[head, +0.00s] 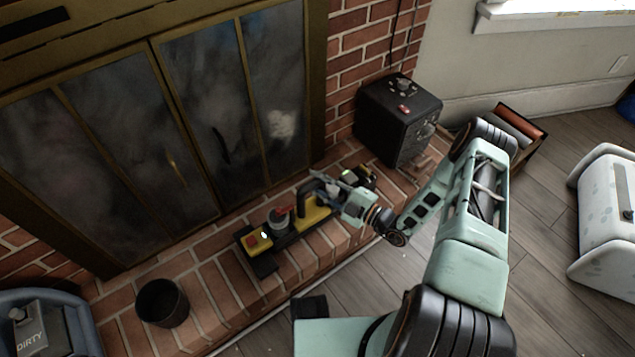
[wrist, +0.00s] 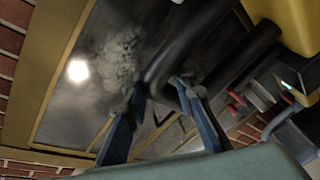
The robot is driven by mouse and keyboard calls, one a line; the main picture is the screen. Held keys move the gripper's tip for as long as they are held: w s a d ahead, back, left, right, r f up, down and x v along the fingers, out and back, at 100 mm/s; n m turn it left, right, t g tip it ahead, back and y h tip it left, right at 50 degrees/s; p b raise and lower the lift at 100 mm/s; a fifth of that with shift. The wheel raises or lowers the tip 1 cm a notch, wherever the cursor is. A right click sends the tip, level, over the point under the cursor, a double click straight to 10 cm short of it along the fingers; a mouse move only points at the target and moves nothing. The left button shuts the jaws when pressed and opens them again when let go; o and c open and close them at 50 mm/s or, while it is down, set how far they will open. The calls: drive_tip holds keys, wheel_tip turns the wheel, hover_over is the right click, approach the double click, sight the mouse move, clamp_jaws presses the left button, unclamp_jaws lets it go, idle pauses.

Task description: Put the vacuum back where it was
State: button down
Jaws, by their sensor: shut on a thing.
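The vacuum, which I take to be the yellow and black device (head: 312,214), is on the brick hearth in front of the fireplace. In the wrist view its yellow body (wrist: 297,22) fills the upper right corner, with dark curved tubing beside it. My gripper (head: 327,188) reaches in from the right at the vacuum's upper part. In the wrist view my gripper (wrist: 160,88) has its two blue fingers on either side of a black curved part, shut on it. The fingers and wrist hide part of the vacuum in the head view.
A dark base with a yellow box (head: 254,241) and a red-topped item (head: 279,216) lies left of the vacuum. A black bucket (head: 162,303) stands further left. A black box (head: 397,118) stands behind, on the right. Glass fireplace doors (head: 200,80) are close behind.

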drive_tip(key=shift+f+b, duration=0.2)
drive_tip(key=shift+b, duration=0.15)
drive_tip(key=c, duration=1.6)
unclamp_jaws()
drive_tip(key=shift+o, duration=0.3)
drive_tip(key=shift+f, duration=0.25)
drive_tip(key=v, duration=1.2)
drive_tip(key=shift+r, duration=0.25)
